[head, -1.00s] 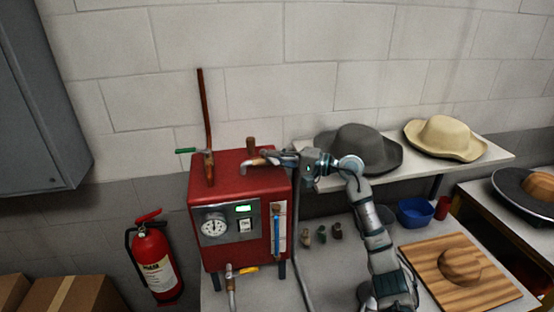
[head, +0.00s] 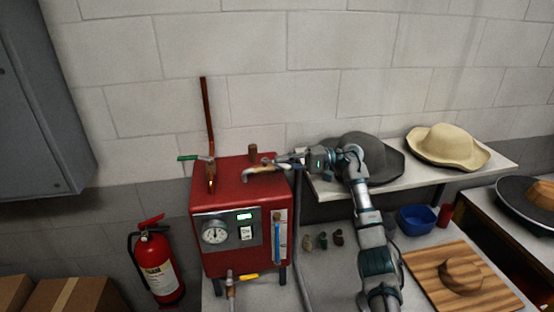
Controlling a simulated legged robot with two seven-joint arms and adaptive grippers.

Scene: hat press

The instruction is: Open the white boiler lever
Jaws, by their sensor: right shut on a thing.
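The red boiler (head: 222,187) stands on the table left of the middle, with a round gauge and a small lit display on its front. A copper tap (head: 259,169) sticks out at its top right. My right gripper (head: 276,162) reaches in from the right and is shut at this tap. The white lever cannot be made out apart from the gripper's fingers, which cover that spot. A green lever (head: 188,158) sits on the copper pipe at the top left, and a yellow lever (head: 249,277) on the lower outlet. My left gripper is out of view.
A shelf (head: 408,182) behind my right arm holds a grey hat (head: 384,157) and a cream hat (head: 447,145). A blue bowl (head: 417,221) and a wooden hat block (head: 459,275) are on the right. A fire extinguisher (head: 157,267) hangs left of the boiler.

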